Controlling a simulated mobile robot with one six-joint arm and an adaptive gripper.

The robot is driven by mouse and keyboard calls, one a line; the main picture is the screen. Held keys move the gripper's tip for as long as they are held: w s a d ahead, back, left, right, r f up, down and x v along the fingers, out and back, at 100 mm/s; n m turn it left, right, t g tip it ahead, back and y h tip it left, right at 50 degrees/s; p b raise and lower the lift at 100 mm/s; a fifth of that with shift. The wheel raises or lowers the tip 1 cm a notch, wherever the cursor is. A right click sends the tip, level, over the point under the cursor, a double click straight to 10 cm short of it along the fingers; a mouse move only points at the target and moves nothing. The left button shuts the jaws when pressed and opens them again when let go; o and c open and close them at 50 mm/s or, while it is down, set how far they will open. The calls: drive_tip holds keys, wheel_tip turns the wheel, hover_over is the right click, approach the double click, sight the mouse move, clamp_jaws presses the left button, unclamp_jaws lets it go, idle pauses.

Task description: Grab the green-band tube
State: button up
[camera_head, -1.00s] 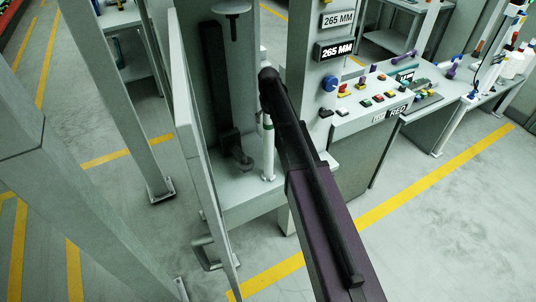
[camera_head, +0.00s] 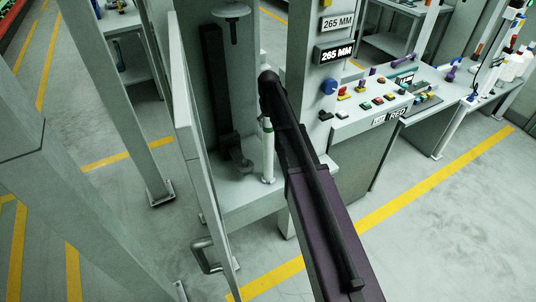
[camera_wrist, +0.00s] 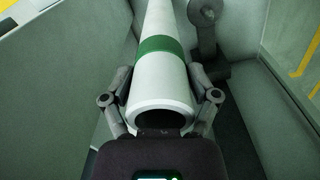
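The green-band tube (camera_wrist: 158,80) is white with a green band near its open end. In the wrist view that open end faces me, close to the palm. My gripper (camera_wrist: 162,76) has one finger on each side of the tube, close against its wall with no clear gap, so it looks shut on it. In the head view the tube (camera_head: 268,160) stands upright on the pale ledge of a grey cabinet frame, just left of my arm. My gripper's fingers cannot be made out there.
An open door panel (camera_head: 190,150) with a handle (camera_head: 205,255) stands left of the tube. A dark hooked fitting (camera_head: 238,158) is close behind it. A post with 265 MM signs (camera_head: 335,50) and a button bench (camera_head: 380,95) stand right. Open floor lies at lower right.

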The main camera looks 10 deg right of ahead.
drive_tip(key=shift+r, duration=0.15)
drive_tip(key=shift+c, duration=0.2)
drive_tip(key=shift+r+p, duration=0.45)
drive_tip(key=shift+p, duration=0.2)
drive_tip(key=shift+c, duration=0.4)
wheel_tip(320, 180, up, 2)
drive_tip(key=shift+r+p, duration=0.1)
drive_tip(key=shift+p, duration=1)
drive_tip(key=s+a, duration=0.1)
drive_tip(key=s, duration=0.4)
drive_tip(key=s+r+p, duration=0.1)
drive_tip(key=s, duration=0.4)
drive_tip(key=s+a, duration=0.1)
drive_tip(key=s, duration=0.4)
drive_tip(key=shift+s+a+r, duration=0.2)
drive_tip(key=shift+s+a, duration=0.1)
drive_tip(key=shift+s, duration=0.05)
